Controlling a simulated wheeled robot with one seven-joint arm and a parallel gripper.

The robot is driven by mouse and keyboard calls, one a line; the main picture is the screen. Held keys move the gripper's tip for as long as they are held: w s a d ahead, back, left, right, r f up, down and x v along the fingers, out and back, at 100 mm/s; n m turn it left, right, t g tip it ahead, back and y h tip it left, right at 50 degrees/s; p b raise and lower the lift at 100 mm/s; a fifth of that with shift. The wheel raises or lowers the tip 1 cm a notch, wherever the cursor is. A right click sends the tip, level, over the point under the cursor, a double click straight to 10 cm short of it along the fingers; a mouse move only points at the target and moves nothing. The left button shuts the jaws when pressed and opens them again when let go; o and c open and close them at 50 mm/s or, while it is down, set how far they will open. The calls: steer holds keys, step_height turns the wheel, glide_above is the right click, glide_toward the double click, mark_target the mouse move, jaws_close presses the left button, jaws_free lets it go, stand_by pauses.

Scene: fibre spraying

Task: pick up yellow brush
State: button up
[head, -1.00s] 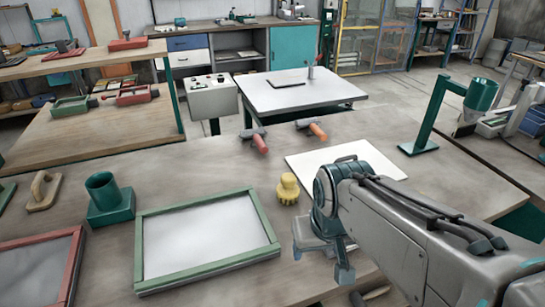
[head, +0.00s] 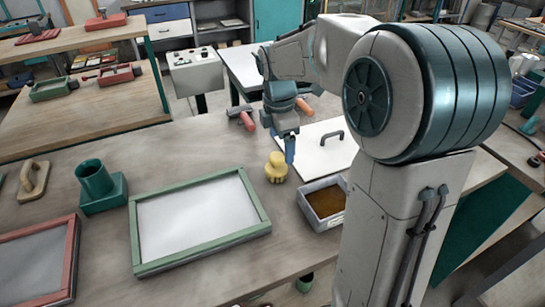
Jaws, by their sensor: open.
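The yellow brush (head: 276,167) stands on the wooden bench, just right of the green-framed screen. My gripper (head: 288,150) points down just beyond and to the right of the brush, over the edge of the white board. Its fingers are open, and it holds nothing that I can see. The fingers look close to the brush in the picture, but I cannot tell whether they touch it.
The green-framed screen (head: 258,201) lies left of the brush. A grey tray with brown contents (head: 304,206) sits to its right. A white board with a black handle (head: 322,158) lies behind. Red and orange-handled tools (head: 247,121) lie farther back. A green cup holder (head: 103,200) stands left.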

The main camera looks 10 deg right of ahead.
mark_target(276, 164)
steer(key=w+n, duration=0.6)
steer(key=shift+y, duration=0.3)
steer(key=f, duration=0.6)
steer(key=f+p, duration=0.1)
steer(key=f, duration=0.2)
steer(key=shift+s+d, duration=0.1)
steer(key=shift+d, duration=0.25)
steer(key=shift+w+a+f+p, duration=0.15)
steer(key=shift+f+p, duration=0.15)
steer(key=shift+f, duration=1.05)
steer(key=shift+w+f+p, duration=0.15)
steer(key=shift+f+p, duration=0.15)
steer(key=shift+f, duration=1.05)
steer(key=c, duration=1.1)
